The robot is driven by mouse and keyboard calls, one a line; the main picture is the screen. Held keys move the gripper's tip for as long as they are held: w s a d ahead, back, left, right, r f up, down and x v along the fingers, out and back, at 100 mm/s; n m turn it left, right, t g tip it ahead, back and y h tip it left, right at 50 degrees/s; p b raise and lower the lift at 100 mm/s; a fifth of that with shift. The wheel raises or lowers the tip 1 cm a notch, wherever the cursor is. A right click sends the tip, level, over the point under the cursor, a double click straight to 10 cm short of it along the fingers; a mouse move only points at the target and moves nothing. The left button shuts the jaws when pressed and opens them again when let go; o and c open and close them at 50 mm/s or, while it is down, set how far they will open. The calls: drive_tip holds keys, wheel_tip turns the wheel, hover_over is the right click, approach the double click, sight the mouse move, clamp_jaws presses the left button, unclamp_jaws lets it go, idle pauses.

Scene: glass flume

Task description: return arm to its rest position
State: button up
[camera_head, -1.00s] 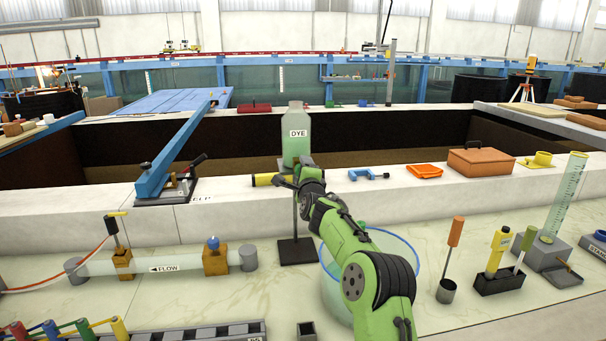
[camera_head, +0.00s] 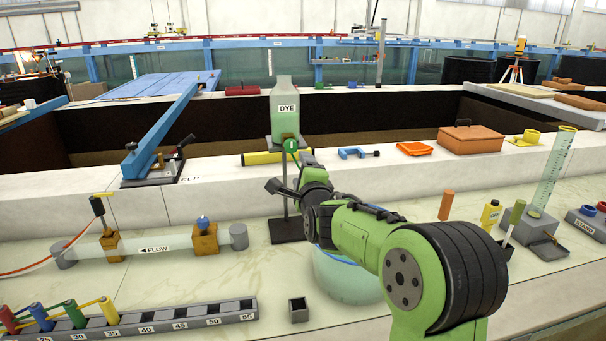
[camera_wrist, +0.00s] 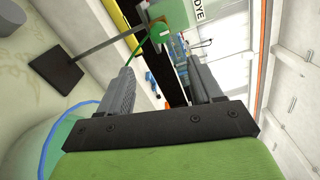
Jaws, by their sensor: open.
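My green arm reaches in from the lower right of the head view, and its elbow is large in the foreground. My gripper (camera_head: 284,178) is at its far end, in front of the dye bottle's stand. In the wrist view, my gripper (camera_wrist: 160,68) has its two grey fingers wide apart with nothing held between them. The dye bottle (camera_head: 285,108) stands upright and shows partly at the top of the wrist view (camera_wrist: 177,14). A green round part (camera_wrist: 163,33) below the bottle shows beyond the fingers. I cannot tell the exact gap to it.
A round glass basin with a blue rim (camera_head: 343,280) is partly hidden under my arm. The stand's dark base (camera_head: 288,230) is close by. A clear flow tube (camera_head: 155,244) and a numbered rack (camera_head: 180,320) lie left. An orange-handled tool (camera_head: 446,205) and a graduated cylinder (camera_head: 553,170) stand right.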

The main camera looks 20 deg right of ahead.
idle(0.3)
drive_tip(key=s+a+r+n+g+y+p, duration=0.1)
drive_tip(key=s+a+n+g+p, duration=0.2)
drive_tip(key=s+a+n, duration=0.35)
drive_tip(key=s+a+r+n+g+y+p, duration=0.1)
drive_tip(key=s+a+r+n+g+p, duration=0.2)
drive_tip(key=s+n, duration=0.6)
drive_tip(key=s+a+f+n+g+p, duration=0.1)
drive_tip(key=s+f+n+g+p, duration=0.1)
drive_tip(key=s, duration=1)
drive_tip(key=s+a+f+n+g+y+p, duration=0.1)
drive_tip(key=s+f+n+g+p, duration=0.1)
drive_tip(key=s, duration=1)
drive_tip(key=f+n+g, duration=0.1)
drive_tip(key=n+g, duration=0.1)
drive_tip(key=n, duration=0.1)
drive_tip(key=shift+s+a+f, duration=0.15)
drive_tip(key=shift+s+f, duration=0.05)
drive_tip(key=shift+f, duration=0.15)
